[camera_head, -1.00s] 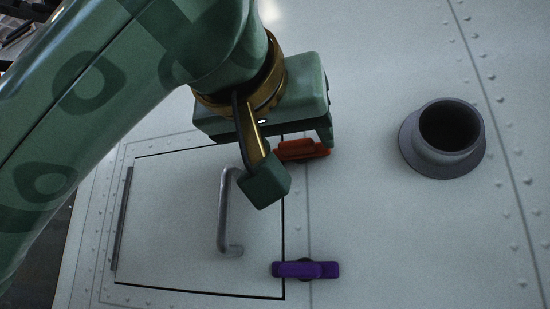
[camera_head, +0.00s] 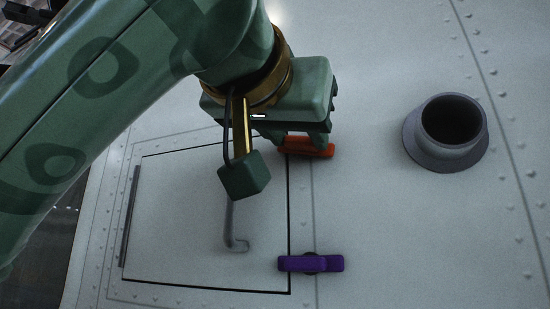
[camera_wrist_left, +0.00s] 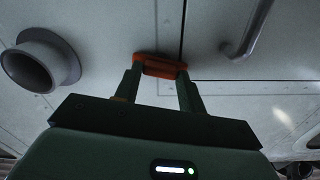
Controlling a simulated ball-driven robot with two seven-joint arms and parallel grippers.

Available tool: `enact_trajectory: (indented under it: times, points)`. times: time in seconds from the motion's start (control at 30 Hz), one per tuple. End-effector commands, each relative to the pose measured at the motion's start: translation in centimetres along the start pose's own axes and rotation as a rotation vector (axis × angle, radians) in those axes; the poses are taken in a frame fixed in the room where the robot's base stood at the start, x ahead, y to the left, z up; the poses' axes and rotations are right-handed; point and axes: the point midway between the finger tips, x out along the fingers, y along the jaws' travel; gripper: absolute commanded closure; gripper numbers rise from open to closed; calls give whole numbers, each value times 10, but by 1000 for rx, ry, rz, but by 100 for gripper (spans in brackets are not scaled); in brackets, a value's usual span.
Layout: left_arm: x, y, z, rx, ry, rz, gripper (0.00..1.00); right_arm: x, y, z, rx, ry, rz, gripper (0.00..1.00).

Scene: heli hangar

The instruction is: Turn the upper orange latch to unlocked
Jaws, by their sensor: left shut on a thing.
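The upper orange latch (camera_head: 308,147) sits at the upper right edge of the hatch door (camera_head: 180,210), lying across the door seam. It also shows in the left wrist view (camera_wrist_left: 160,67), between the fingertips. My left gripper (camera_head: 300,141) is at the latch, its fingers shut on the latch's two ends. In the left wrist view my left gripper (camera_wrist_left: 160,72) has one finger at each end of the latch. The gripper body hides the latch's upper side in the head view. My right gripper is not in view.
A purple latch (camera_head: 311,263) lies across the seam lower down. A grey handle (camera_head: 234,236) is on the door, partly hidden by my wrist. A dark round pipe (camera_head: 446,133) sticks out of the panel at right. The panel between pipe and latches is clear.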

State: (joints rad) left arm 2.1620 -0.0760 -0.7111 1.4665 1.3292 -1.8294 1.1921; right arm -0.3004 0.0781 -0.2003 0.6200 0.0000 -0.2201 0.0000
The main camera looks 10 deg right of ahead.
Motion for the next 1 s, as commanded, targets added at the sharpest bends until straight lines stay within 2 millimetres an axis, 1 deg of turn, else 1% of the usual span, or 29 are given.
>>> enact_trajectory:
  times: [0.03,0.13,0.43,0.67,1.0]
  points:
    - [1,0,3,42,-3,-1,83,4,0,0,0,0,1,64]
    - [0,1,2,136,-3,0,83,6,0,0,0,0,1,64]
    - [1,1,2,422,-4,1,83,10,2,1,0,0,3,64]
    - [1,1,1,641,-4,2,83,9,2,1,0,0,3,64]
    - [1,1,1,960,-4,3,83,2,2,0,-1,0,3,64]
